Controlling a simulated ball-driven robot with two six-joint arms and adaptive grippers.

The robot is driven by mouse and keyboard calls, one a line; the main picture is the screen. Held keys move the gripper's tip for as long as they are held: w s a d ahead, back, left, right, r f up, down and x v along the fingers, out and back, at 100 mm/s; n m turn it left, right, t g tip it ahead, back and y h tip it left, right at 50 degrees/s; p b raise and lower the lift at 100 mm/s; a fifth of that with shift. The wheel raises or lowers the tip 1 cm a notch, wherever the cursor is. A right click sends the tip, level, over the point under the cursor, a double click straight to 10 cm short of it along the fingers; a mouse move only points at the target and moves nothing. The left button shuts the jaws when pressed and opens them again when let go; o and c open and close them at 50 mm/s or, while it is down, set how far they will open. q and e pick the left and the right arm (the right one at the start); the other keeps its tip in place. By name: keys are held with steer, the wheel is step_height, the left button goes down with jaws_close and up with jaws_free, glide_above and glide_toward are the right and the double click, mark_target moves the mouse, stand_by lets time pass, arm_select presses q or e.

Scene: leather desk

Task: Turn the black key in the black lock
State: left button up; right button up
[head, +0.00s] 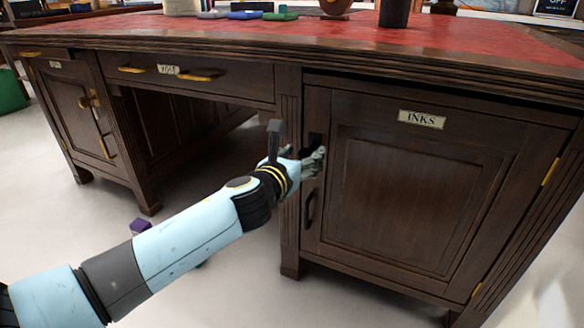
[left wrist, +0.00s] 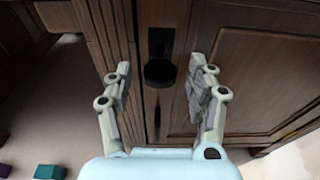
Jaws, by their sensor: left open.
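The black lock (head: 315,139) is a dark plate near the left edge of the cabinet door marked INKS; in the left wrist view the lock plate (left wrist: 161,42) is upright. The black key (left wrist: 160,73) shows there as a dark round head in front of the plate's lower part. My left gripper (head: 316,162) is at the lock and mostly covers the key in the head view. In the left wrist view my left gripper (left wrist: 164,80) is open, with one finger on each side of the key and gaps to both. My right gripper is not seen.
A black door handle (head: 309,208) is just below the lock. The INKS door (head: 400,200) has brass hinges at its right edge. The red leather desktop (head: 300,35) overhangs above. Small purple (head: 140,226) and teal (left wrist: 50,172) objects are on the floor.

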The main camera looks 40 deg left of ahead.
mark_target(309, 150)
arm_select(q)
steer(key=shift+x, duration=1.7)
jaws_close()
